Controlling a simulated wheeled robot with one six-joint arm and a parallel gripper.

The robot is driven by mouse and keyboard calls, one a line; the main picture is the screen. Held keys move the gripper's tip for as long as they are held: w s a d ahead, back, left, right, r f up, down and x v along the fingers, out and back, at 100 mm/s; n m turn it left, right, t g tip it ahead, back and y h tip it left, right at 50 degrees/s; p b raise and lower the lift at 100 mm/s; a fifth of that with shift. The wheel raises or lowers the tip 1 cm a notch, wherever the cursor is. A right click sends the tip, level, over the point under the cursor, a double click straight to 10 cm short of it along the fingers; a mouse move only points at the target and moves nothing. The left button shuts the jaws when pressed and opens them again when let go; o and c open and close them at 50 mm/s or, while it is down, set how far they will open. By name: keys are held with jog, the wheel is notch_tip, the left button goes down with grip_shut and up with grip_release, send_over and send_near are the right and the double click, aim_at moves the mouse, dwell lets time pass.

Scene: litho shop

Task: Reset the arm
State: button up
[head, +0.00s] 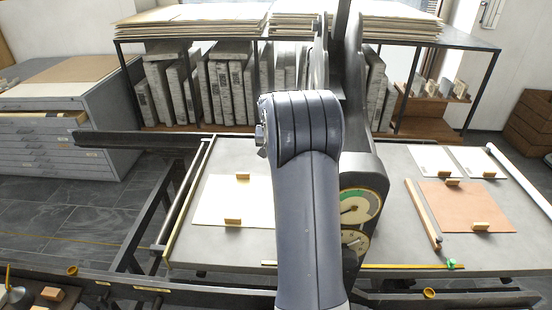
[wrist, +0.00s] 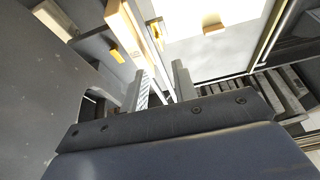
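My arm (head: 305,200) rises through the middle of the head view, bent at a rounded joint near the top. It hides part of the press bed behind it. My gripper (wrist: 160,85) shows in the wrist view as two grey fingers standing apart above a dark bar with screws. The gripper is open, and I see nothing held between the fingers. The gripper is not seen in the head view, where the arm hides it or it lies out of sight.
A press bed (head: 225,160) carries a cream sheet (head: 210,205); dials (head: 358,208) stand beside my arm. On the right, a brown sheet (head: 468,203) lies by a wooden bar (head: 422,212). Behind stand shelved stones (head: 225,85) and a flat-file cabinet (head: 75,125).

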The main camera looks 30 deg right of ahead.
jog(key=shift+r, duration=0.2)
jog(key=shift+f, duration=0.1)
jog(key=p+x, duration=0.2)
jog(key=x, duration=0.8)
jog(key=shift+d+f, duration=0.1)
jog(key=shift+f, duration=0.3)
jog(key=shift+r, duration=0.1)
